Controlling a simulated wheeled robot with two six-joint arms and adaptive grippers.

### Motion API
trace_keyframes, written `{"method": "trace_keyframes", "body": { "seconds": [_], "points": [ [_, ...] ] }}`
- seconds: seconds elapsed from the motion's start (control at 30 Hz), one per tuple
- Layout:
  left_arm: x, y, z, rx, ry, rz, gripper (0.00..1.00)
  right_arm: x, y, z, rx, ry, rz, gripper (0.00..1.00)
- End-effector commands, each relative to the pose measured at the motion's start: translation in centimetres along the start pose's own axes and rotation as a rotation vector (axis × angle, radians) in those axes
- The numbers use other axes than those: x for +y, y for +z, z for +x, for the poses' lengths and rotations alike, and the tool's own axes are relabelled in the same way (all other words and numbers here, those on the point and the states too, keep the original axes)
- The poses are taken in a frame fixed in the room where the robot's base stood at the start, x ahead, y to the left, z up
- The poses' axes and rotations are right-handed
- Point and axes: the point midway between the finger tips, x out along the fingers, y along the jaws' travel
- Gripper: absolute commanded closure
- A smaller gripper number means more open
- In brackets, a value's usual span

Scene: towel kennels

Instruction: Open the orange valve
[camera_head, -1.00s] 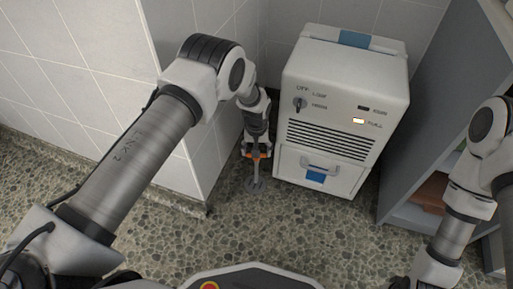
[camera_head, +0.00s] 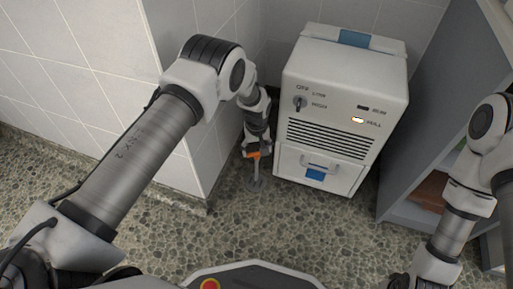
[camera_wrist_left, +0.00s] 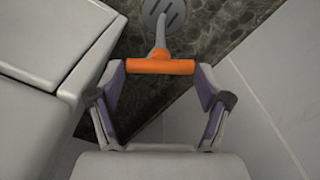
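The orange valve (camera_wrist_left: 160,66) is a short bar handle on top of a pale pipe that rises from the floor. In the left wrist view it lies crosswise between the two fingertips of my left gripper (camera_wrist_left: 160,72), whose fingers stand wide apart at its two ends and appear to touch it. In the head view the orange valve (camera_head: 253,155) shows small and tilted under my left gripper (camera_head: 256,146), partly hidden by it. My right arm is at the right edge, and its gripper is not clearly seen.
A white cabinet (camera_head: 345,90) with a knob, vents and a drawer stands just right of the valve. A tiled wall corner (camera_head: 200,150) is close on the left. A floor drain (camera_wrist_left: 165,14) lies at the pipe's foot. A grey shelf (camera_head: 425,120) stands at the right.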

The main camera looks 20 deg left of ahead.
Motion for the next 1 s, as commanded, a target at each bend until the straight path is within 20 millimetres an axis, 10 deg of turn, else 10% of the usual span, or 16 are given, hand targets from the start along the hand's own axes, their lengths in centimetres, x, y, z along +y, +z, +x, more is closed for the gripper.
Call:
{"method": "trace_keyframes", "body": {
  "seconds": [0.57,0.9,1.0],
  "points": [
    [0.0,0.1,0.2,-0.002,-0.002,0.036,0.0,0.0,0.0,0.2,0.0,0.0,0.0,0.6],
    [0.0,0.1,0.8,-0.003,-0.001,0.539,0.0,0.0,0.0,3.1,0.0,0.0,0.0,0.6],
    [0.0,0.1,-3.1,-0.001,-0.001,0.564,0.0,0.0,0.0,0.4,0.0,0.0,0.0,0.6]
  ]
}}
